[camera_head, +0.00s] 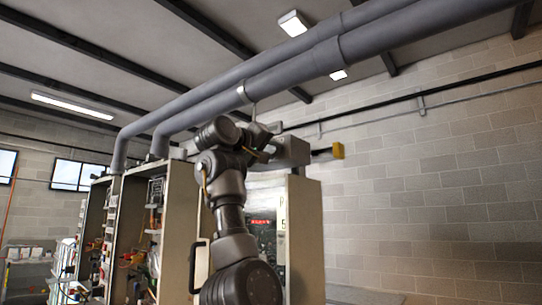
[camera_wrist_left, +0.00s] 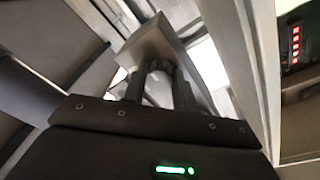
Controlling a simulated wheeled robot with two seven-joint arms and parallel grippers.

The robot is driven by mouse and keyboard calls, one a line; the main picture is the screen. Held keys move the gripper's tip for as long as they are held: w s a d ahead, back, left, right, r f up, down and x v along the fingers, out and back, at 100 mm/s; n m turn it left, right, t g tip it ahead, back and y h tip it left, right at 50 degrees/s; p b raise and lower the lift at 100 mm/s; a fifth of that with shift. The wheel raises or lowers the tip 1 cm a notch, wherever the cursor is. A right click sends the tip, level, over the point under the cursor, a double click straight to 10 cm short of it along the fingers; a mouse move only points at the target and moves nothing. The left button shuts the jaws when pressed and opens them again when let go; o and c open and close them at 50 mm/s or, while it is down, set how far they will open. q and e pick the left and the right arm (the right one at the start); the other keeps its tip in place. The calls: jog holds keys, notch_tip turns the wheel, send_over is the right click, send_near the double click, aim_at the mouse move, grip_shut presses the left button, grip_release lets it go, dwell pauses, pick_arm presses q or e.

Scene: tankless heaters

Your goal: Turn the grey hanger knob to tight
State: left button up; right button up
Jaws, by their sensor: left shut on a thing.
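A pipe hanger (camera_head: 242,92) clasps the lower of the big grey pipes (camera_head: 290,70), and a thin rod drops from it. My left gripper (camera_head: 262,128) is raised at the foot of this rod, above the cabinet. In the left wrist view its two dark fingers (camera_wrist_left: 160,88) are close together, shut on a grey piece. A grey-brown block (camera_wrist_left: 150,42) shows just beyond the fingertips. The grey hanger knob's own shape is mostly hidden by the fingers, and its turn position cannot be read. My right gripper is out of view.
A tall cabinet (camera_head: 306,235) stands behind my left arm, with a yellow-tipped piece (camera_head: 338,150) jutting right near its top. Open cabinets (camera_head: 180,215) with fittings stand to the left. A block wall (camera_head: 440,200) is at the right; the space before it looks clear.

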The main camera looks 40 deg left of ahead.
pick_arm(q)
jog(key=shift+f+m+b, duration=0.2)
jog(key=shift+m+b, duration=0.3)
jog(key=shift+m, duration=1.3)
jog(key=o, duration=1)
jog(key=shift+r, duration=0.15)
jog(key=shift+s, duration=0.15)
